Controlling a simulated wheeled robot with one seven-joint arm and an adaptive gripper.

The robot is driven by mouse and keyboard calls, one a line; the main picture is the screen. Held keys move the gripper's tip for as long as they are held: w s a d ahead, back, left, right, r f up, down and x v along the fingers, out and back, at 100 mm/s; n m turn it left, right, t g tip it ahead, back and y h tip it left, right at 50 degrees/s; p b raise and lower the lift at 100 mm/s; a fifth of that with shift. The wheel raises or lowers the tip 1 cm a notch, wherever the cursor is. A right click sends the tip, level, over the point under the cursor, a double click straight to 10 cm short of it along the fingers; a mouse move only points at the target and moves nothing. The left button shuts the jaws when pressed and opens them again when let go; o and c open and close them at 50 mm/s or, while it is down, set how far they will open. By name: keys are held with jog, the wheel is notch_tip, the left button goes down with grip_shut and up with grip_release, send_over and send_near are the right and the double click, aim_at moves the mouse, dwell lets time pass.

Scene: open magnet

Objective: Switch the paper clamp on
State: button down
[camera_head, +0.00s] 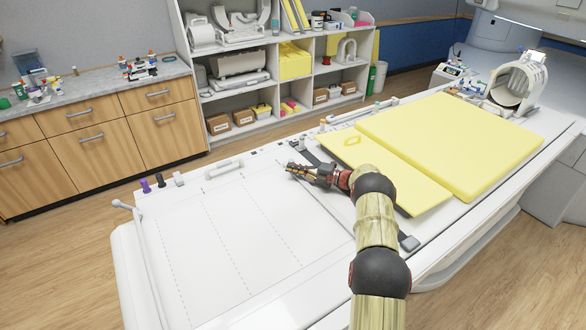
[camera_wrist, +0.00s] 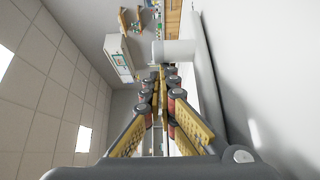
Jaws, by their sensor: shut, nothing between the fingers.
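No part is clearly marked as the paper clamp. A thin pale bar with a round knob (camera_head: 117,203) runs along the left end of the white table and may be it; I cannot tell its switch state. My gripper (camera_head: 290,168) is low over the white table top, well to the right of that bar and pointing left. In the wrist view my gripper (camera_wrist: 159,76) has its fingers together, with nothing between them. A pale cylinder (camera_wrist: 173,53) stands off a white surface just beyond the fingertips; I cannot tell which part it is.
The white table top (camera_head: 215,235) is mostly bare, with dashed lines. Purple (camera_head: 145,186), black (camera_head: 160,181) and grey (camera_head: 178,179) knobs stand at its far left edge. Yellow pads (camera_head: 455,140) lie at right. A dark strap (camera_head: 408,243) crosses the table near my arm.

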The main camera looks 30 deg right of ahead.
notch_tip(320, 180, up, 10)
dwell(0.6)
dwell(0.4)
